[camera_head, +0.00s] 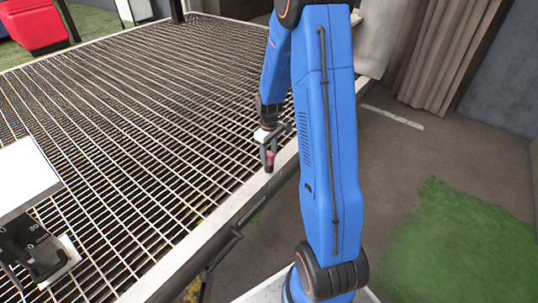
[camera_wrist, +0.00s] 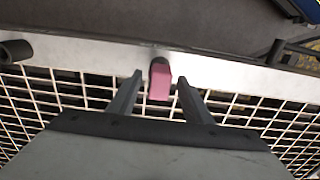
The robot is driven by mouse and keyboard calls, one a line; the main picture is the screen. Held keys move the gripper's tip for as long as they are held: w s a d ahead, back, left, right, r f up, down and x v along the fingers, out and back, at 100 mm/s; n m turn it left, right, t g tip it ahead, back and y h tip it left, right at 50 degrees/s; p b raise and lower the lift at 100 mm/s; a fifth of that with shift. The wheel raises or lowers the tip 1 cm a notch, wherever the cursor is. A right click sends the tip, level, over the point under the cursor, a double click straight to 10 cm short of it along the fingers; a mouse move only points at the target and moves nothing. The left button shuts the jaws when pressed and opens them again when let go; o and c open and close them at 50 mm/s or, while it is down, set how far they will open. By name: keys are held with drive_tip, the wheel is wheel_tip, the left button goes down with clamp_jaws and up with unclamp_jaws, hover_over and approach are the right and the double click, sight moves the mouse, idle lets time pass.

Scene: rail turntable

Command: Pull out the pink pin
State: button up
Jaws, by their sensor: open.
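The pink pin (camera_wrist: 160,84) shows in the wrist view at the metal edge of the grating, between the tips of my gripper's two fingers. A dark rounded part sits just behind the pin. My gripper (camera_wrist: 159,82) is open, with a finger on either side of the pin and a visible gap on each side. In the head view my gripper (camera_head: 268,158) is down at the right edge of the grating, and the pink pin (camera_head: 270,157) shows small between its fingers. I cannot tell how deep the pin sits.
The metal grating (camera_head: 110,120) has a pale edge rail (camera_wrist: 230,76). A dark cylinder (camera_wrist: 15,50) lies on the edge at left in the wrist view. A dark device with numbers (camera_head: 35,245) stands at lower left. A red box (camera_head: 38,25) is at the far left.

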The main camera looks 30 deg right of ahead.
drive_tip(key=shift+c, duration=0.6)
clamp_jaws()
drive_tip(key=c, duration=0.6)
unclamp_jaws()
drive_tip(key=shift+c, duration=0.2)
clamp_jaws()
drive_tip(key=shift+r, duration=0.7)
drive_tip(key=shift+r, duration=3.05)
drive_tip(key=shift+r, duration=2.5)
